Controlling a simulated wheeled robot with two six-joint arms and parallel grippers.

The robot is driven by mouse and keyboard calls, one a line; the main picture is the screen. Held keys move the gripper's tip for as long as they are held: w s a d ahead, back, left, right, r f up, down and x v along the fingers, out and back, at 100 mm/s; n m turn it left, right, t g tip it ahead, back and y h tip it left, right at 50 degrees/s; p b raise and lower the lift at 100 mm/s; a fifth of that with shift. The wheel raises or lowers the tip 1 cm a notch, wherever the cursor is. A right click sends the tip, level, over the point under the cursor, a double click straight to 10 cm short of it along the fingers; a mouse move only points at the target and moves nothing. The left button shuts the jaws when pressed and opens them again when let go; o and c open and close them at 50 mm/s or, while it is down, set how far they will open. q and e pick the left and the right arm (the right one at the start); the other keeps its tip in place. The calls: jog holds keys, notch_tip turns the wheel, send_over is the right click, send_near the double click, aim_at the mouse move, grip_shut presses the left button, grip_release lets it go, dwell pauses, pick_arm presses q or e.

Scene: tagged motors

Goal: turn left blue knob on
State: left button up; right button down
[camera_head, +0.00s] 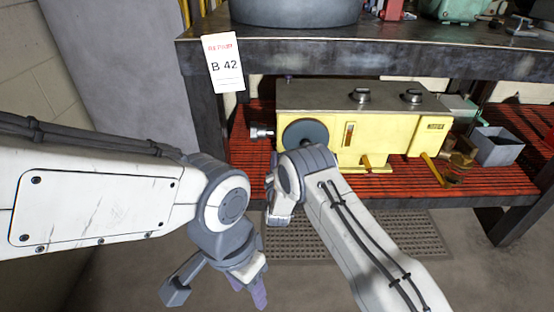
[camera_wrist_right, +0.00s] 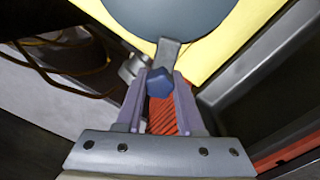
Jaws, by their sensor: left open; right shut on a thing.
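A blue knob (camera_wrist_right: 159,80) sits on a grey stem just below the round grey disc of a yellow machine (camera_head: 375,122). My right gripper (camera_wrist_right: 158,92) has its two purple fingers on either side of the knob, shut on it. In the head view my right wrist and arm cover that spot, so the knob is hidden there. My left gripper (camera_head: 216,288) is open and empty, low in the head view, in front of the shelf and away from the machine.
The machine stands on a red slatted lower shelf (camera_head: 395,186) under a dark metal tabletop (camera_head: 420,50). A grey bin (camera_head: 497,147) stands to the right. A perforated mat (camera_head: 400,232) lies on the floor.

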jog(key=shift+n, duration=0.6)
jog(key=c, duration=0.8)
grip_release()
jog(key=shift+s+f+p, duration=0.1)
jog(key=shift+s+p, duration=1.95)
jog(key=shift+s, duration=3.2)
